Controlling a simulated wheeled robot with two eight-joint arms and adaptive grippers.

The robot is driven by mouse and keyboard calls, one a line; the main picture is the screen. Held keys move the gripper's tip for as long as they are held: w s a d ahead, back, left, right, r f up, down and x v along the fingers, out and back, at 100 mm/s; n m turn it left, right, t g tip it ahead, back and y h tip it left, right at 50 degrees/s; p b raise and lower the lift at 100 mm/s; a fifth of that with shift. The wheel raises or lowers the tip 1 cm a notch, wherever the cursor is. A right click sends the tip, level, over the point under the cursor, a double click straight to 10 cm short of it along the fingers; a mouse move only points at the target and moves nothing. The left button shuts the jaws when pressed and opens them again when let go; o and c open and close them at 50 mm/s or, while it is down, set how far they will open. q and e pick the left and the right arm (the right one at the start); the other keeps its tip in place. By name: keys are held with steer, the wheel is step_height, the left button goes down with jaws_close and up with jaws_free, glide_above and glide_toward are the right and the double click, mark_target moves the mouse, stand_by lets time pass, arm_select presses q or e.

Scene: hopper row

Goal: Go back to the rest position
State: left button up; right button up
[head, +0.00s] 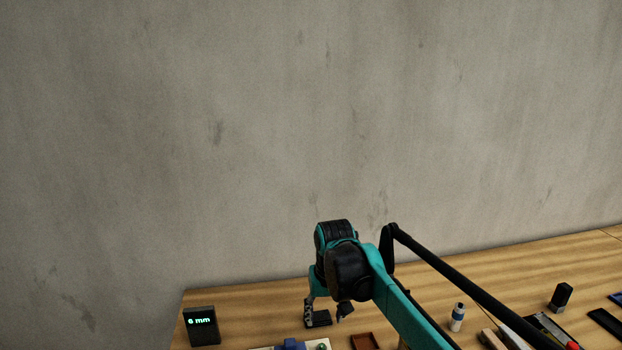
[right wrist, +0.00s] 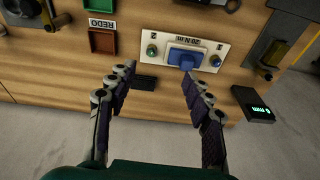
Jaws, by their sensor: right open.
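My right gripper (head: 324,314) hangs from the teal and black right arm over the back of the wooden bench in the head view. In the right wrist view its two fingers (right wrist: 157,76) are spread wide with nothing held between them. A small black block (right wrist: 146,83) lies on the bench near the left fingertip; it also shows between the fingers in the head view (head: 319,319). My left gripper is in neither view.
A white plate (right wrist: 150,33) with a blue block (right wrist: 185,54) lies near the fingers. A black display (head: 201,326) reads 6 mm. A red-brown tray (head: 365,342) sits beside my arm. A white bottle (head: 457,317) and black block (head: 560,297) stand right. A grey wall (head: 300,130) rises behind.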

steer(key=s+d+t, duration=0.2)
steer(key=s+d, duration=0.7)
steer(key=s, duration=0.3)
steer(key=s+d+f+t, duration=0.1)
steer(key=s+d+f, duration=0.1)
steer(key=s, duration=0.3)
steer(key=s+d+f+m+t, duration=0.1)
steer(key=s+d+f+t, duration=0.1)
steer(key=s+f, duration=0.3)
steer(key=shift+s+d+f+m+h, duration=0.3)
steer(key=shift+s+d, duration=0.2)
steer(key=shift+d, duration=0.3)
